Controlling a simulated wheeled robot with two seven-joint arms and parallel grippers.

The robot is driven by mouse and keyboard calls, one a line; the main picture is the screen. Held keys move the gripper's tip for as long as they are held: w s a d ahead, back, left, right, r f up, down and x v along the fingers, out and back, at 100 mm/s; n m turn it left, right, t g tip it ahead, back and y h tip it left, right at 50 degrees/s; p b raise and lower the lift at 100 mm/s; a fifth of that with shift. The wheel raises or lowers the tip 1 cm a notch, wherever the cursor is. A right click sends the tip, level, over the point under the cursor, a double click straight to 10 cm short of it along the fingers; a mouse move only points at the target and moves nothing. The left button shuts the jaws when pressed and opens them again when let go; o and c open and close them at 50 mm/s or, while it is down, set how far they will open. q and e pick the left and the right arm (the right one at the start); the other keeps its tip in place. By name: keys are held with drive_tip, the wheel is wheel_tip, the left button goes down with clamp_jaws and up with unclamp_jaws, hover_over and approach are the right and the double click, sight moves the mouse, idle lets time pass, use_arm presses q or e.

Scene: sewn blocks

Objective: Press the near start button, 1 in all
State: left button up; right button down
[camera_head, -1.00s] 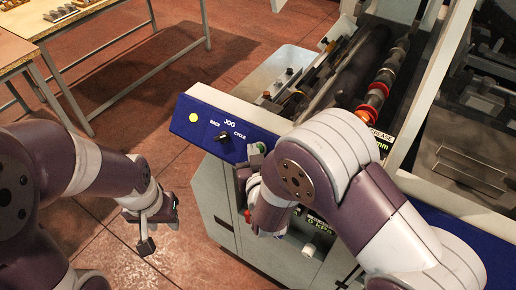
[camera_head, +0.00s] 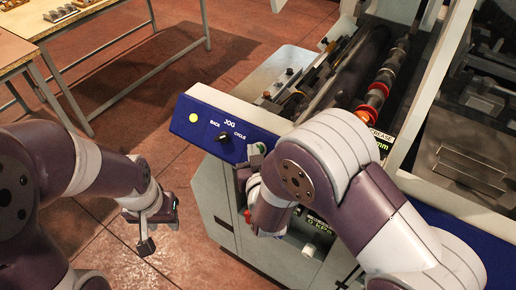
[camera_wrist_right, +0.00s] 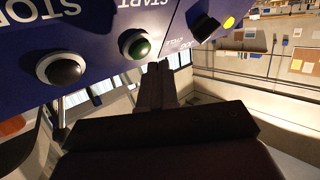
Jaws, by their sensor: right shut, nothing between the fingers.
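The blue panel (camera_head: 212,124) of the machine carries the start button. In the right wrist view the panel is upside down, with a green button (camera_wrist_right: 138,46) beside the word START. My right gripper (camera_wrist_right: 159,68) is shut and empty, its fingertips close beside the green button; I cannot tell whether they touch the panel. In the head view my right wrist hides most of that area, and only a bit of the button housing (camera_head: 257,149) shows. My left gripper (camera_head: 147,230) hangs over the floor, away from the panel; its finger gap is unclear.
The panel also has a black jog knob (camera_head: 223,137) and a yellow-green lamp (camera_head: 194,117). Rollers (camera_head: 376,95) lie behind the panel. Tables (camera_head: 95,25) stand at the upper left.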

idle(0.5)
drive_tip(key=shift+w+d+f+b, duration=0.2)
drive_tip(key=shift+w+f+b, duration=0.05)
drive_tip(key=shift+w+b, duration=0.05)
drive_tip(key=shift+w+d+f+b, duration=0.2)
drive_tip(key=shift+w+f+b, duration=0.05)
drive_tip(key=shift+f+b, duration=0.1)
idle(0.8)
drive_tip(key=shift+r, duration=0.1)
drive_tip(key=shift+s+a+r+p, duration=0.3)
drive_tip(key=shift+s+r+p, duration=0.05)
drive_tip(key=shift+r+p, duration=0.1)
drive_tip(key=shift+s+a, duration=0.1)
drive_tip(key=shift+s, duration=0.1)
drive_tip(key=shift+r, duration=0.1)
